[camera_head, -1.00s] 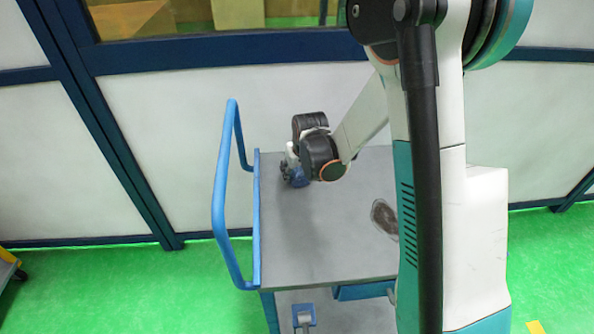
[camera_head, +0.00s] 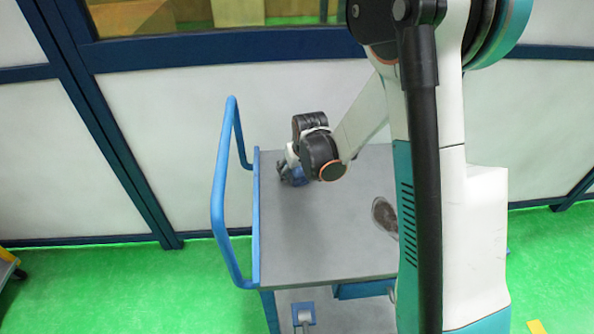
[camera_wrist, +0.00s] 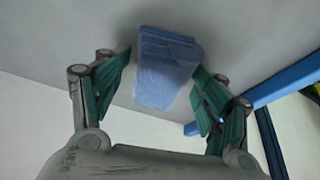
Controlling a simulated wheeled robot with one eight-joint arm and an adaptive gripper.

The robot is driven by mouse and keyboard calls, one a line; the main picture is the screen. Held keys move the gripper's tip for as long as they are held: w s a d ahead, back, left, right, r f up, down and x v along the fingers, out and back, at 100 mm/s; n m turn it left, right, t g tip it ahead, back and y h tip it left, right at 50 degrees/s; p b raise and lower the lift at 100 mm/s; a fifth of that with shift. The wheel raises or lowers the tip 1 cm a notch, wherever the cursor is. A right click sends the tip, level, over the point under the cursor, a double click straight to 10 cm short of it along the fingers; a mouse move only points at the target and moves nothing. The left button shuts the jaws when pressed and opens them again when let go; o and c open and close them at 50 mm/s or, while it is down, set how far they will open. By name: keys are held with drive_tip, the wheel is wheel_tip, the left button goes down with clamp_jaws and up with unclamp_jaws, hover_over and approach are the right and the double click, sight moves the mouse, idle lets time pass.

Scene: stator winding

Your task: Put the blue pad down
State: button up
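The blue pad (camera_wrist: 168,65) is a small light-blue block at the grey cart top, between the two green-padded fingers of my gripper (camera_wrist: 165,75) in the wrist view. The fingers are spread, with narrow gaps showing along the pad's sides, so my gripper looks open around it. In the head view, my gripper (camera_head: 291,172) points down over the far left part of the cart top (camera_head: 310,235). A bit of blue shows there, but my wrist mostly hides the pad, and its contact with the surface is hidden.
A blue handle rail (camera_head: 219,185) stands along the cart's left edge, close to my gripper. A dark oval thing (camera_head: 384,214) lies on the right part of the cart top, partly behind my arm. The front middle is clear. A white wall panel (camera_head: 185,125) stands behind.

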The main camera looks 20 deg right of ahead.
drive_tip(key=shift+r+p, duration=0.4)
drive_tip(key=shift+p, duration=0.15)
drive_tip(key=s+r+t+p, duration=0.1)
drive_tip(key=s+r+p, duration=0.1)
drive_tip(key=s+r, duration=0.7)
drive_tip(key=s+r+p, duration=0.3)
drive_tip(key=s+r, duration=0.2)
drive_tip(key=r, duration=0.9)
drive_tip(key=s+r+t, duration=0.1)
drive_tip(key=s+r, duration=0.3)
drive_tip(key=s, duration=1)
drive_tip(key=shift+t, duration=0.4)
drive_tip(key=shift+f+b, duration=0.55)
drive_tip(key=shift+b, duration=0.1)
drive_tip(key=shift+o, duration=0.4)
drive_tip(key=shift+w, duration=0.1)
